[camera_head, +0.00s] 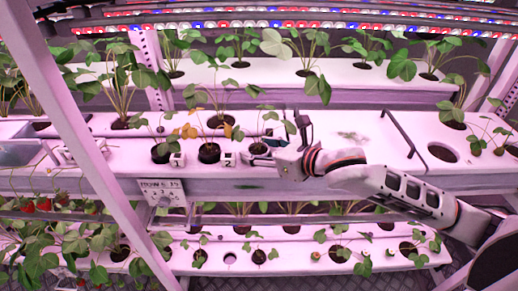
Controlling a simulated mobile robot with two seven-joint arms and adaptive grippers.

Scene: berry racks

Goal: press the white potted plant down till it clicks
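My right arm comes in from the right. Its gripper (281,138) is at the middle rack shelf, close beside the rightmost of three potted plants in a row. This plant's pot (258,149) is low in the shelf and its leaves (270,117) rise next to my gripper. Dark finger parts show, but whether they are open or touch the pot I cannot tell. The other two plants stand in dark pots, one in the middle (209,153) with yellow leaves and one on the left (160,154). No pot shows clearly as white. My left gripper is not in view.
Small numbered tags stand by the pots, and a white sign (160,191) hangs on the shelf front. An empty hole (442,153) is at the right. A pale rack post (82,130) crosses the left. Planted shelves lie behind and below.

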